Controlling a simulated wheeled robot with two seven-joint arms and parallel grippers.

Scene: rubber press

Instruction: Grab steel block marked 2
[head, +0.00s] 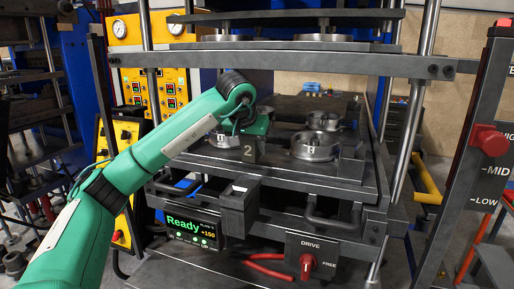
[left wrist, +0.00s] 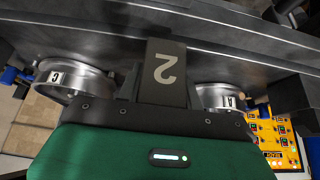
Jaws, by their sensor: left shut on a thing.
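The steel block marked 2 (head: 249,151) is a dark grey block at the front edge of the press plate. Its number faces outward. In the left wrist view the block (left wrist: 165,75) stands straight out from my gripper, with the 2 upside down. My left gripper (head: 256,134) reaches over it from the left and is shut on it. The fingers are mostly hidden, and I cannot tell whether the block still touches the plate. My right gripper is not in view.
Round metal moulds flank the block: one on the left (head: 223,139), one on the right (head: 312,147), another behind (head: 324,120). The upper press plate (head: 280,60) hangs above, between steel columns. A display reading Ready (head: 190,228) and a red drive switch (head: 306,264) sit below.

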